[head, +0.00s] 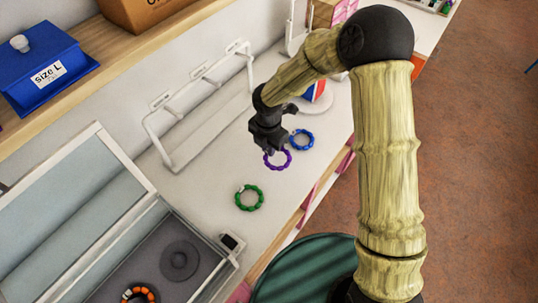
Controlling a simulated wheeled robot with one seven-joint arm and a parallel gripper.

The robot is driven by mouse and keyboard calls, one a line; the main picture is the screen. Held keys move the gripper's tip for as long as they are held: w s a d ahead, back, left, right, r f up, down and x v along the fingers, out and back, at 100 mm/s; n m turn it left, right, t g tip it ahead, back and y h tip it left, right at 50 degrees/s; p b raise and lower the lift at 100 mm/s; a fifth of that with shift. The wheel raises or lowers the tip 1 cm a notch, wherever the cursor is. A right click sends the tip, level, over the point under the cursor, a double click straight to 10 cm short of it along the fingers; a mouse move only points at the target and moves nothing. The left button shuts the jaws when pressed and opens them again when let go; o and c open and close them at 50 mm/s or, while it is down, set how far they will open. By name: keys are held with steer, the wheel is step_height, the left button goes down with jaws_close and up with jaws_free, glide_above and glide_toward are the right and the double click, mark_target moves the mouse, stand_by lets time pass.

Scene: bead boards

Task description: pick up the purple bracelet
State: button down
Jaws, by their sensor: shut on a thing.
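The purple bracelet (283,166) is a beaded ring on the white counter, or just above it; I cannot tell which. My gripper (269,148) points down at its upper left edge and is shut on it. The fingertips and the gripped beads are partly hidden by the dark gripper body.
A blue bracelet (302,139) lies close to the right of the gripper, and a green bracelet (249,198) lies nearer the front. An orange bracelet (138,294) is in the open glass-lidded case (209,264). A white wire rack (160,150) stands behind. The counter (215,175) between is clear.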

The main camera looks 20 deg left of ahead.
step_height(320, 180, up, 5)
steer(key=shift+f, duration=0.15)
stand_by(0.5)
